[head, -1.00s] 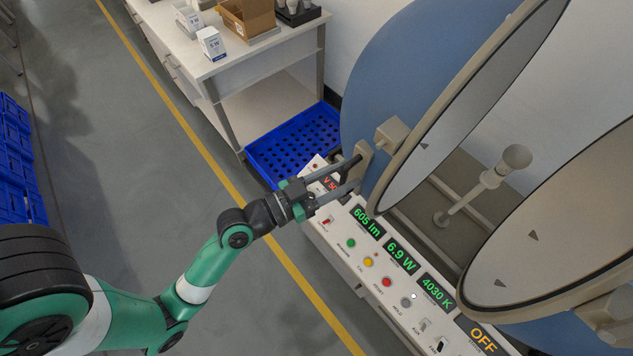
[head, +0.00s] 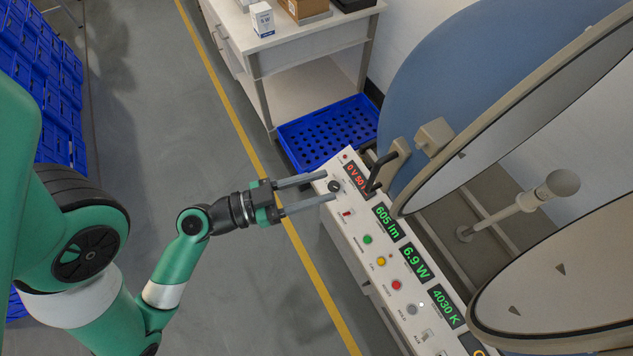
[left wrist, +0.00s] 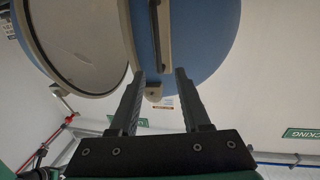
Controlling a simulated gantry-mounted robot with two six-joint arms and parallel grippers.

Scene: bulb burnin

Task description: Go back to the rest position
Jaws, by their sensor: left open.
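My left gripper (head: 330,188) is open and empty, its two grey fingers apart at the left edge of the instrument panel (head: 385,262). In the left wrist view the open fingers (left wrist: 160,75) show with nothing between them. The black handle (head: 380,172) of the blue sphere (head: 445,75) stands a little to the right of the fingertips, clear of them. The handle also shows in the left wrist view (left wrist: 155,35), beyond the fingers. The sphere stands open, with a bulb (head: 563,183) on a post between its halves. My right gripper is not in view.
The panel reads 605 lm, 6.9 W and 4030 K. A blue perforated crate (head: 325,135) sits on the floor behind the gripper. A white bench (head: 310,38) carries small boxes (head: 262,20). Blue bins (head: 50,90) stand at the left. The grey floor between is free.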

